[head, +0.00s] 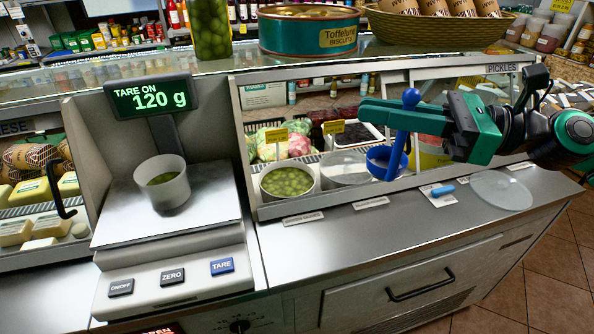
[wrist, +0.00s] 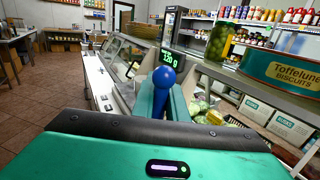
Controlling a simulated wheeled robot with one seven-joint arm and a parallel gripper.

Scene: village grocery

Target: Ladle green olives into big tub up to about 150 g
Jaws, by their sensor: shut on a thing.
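My gripper (head: 384,115) is shut on the handle of a blue ladle (head: 398,150), held upright over the counter's right part. The ladle's knob (wrist: 163,78) shows between the fingers in the wrist view. Its bowl (head: 380,160) hangs low near the pans; I cannot tell what is in it. Green olives (head: 289,181) fill a round white pan (head: 290,196) behind the counter front, left of the ladle. The translucent tub (head: 174,190) stands on the scale plate (head: 120,216) with some green contents low inside. The scale display (head: 151,99) reads "TARE ON 120 g".
Another whitish pan (head: 345,168) sits between the olives and the ladle. A clear round lid (head: 502,190) and a small blue item (head: 442,190) lie on the counter at right. The glass shelf above holds an olive jar (head: 211,30), a biscuit tin (head: 307,33) and a basket (head: 440,27).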

